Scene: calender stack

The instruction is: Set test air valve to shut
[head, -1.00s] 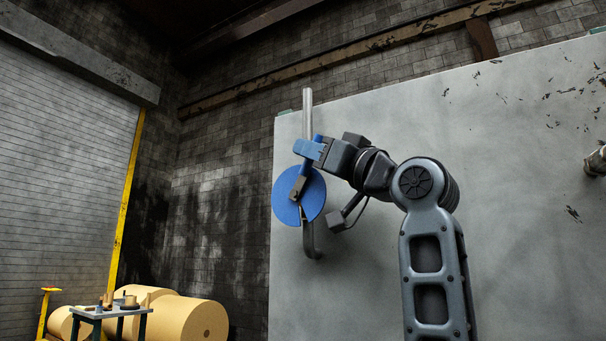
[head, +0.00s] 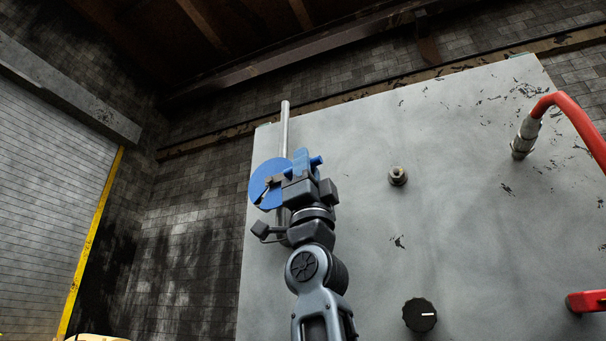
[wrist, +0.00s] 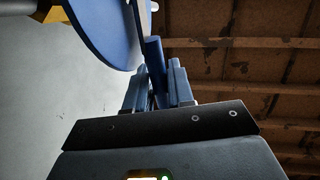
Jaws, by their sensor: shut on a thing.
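The test air valve has a blue disc (head: 262,190) in front of a vertical grey pipe (head: 284,130) at the panel's left side. Its blue handle (head: 316,161) reaches out to the right, crosswise to the pipe. My gripper (head: 302,163) is shut on this handle, right of the disc. In the wrist view, the handle (wrist: 154,55) stands between my two blue fingers, and the disc (wrist: 105,22) is at the upper left. My gripper hides part of the handle and the pipe behind it.
The grey panel (head: 365,250) carries a small brass-tipped fitting (head: 398,176), a black knob (head: 419,315), and a red hose (head: 575,118) on a metal coupling (head: 524,138). A red handle (head: 588,301) is at the right edge. A shutter (head: 50,200) is at the far left.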

